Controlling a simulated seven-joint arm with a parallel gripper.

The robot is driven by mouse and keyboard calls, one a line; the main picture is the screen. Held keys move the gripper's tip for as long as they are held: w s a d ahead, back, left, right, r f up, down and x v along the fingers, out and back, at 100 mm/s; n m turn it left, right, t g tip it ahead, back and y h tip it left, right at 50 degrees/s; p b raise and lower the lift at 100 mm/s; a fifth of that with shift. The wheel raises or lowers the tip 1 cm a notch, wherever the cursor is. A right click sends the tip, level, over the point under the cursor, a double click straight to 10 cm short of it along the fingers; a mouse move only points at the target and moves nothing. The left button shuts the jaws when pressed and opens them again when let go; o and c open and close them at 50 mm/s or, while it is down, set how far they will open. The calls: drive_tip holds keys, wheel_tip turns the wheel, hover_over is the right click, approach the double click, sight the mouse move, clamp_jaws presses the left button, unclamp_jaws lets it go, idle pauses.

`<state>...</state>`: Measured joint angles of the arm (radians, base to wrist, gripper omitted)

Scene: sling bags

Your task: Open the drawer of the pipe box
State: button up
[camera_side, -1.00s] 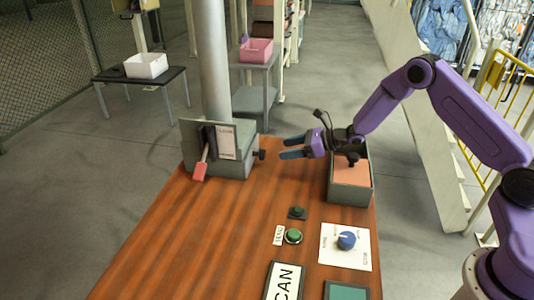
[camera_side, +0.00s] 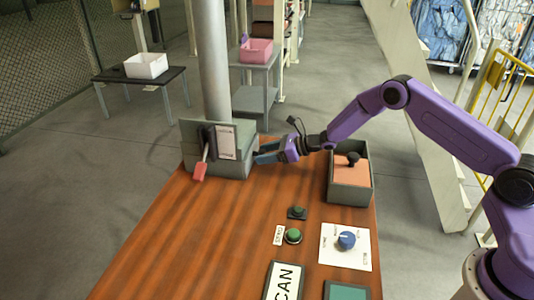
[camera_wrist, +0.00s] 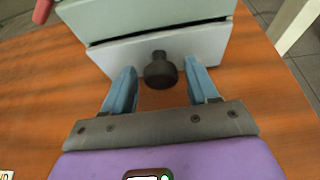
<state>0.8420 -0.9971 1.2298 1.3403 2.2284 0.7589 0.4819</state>
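The pipe box (camera_side: 231,164) is a grey-green box on the wooden table, against the foot of a grey pipe (camera_side: 213,70). In the wrist view, its drawer front (camera_wrist: 200,46) faces me below a dark seam, with a round black knob (camera_wrist: 160,70) in its middle. My gripper (camera_side: 262,154) is at the right side of the box. In the wrist view, my gripper (camera_wrist: 161,84) is open, with one blue finger on each side of the knob and a gap to both. The drawer front sits close under the upper part of the box.
A red-tipped lever (camera_side: 200,168) hangs on the box's front. A grey bin (camera_side: 349,188) with an orange inside and a black knob stands to the right. Green buttons (camera_side: 293,236), a blue dial (camera_side: 346,240) and a scan sign (camera_side: 284,282) occupy the front. The table's middle left is clear.

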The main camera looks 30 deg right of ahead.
clamp_jaws()
drive_tip(key=shift+s+d, duration=1.75)
drive_tip(key=shift+o, duration=1.2)
unclamp_jaws()
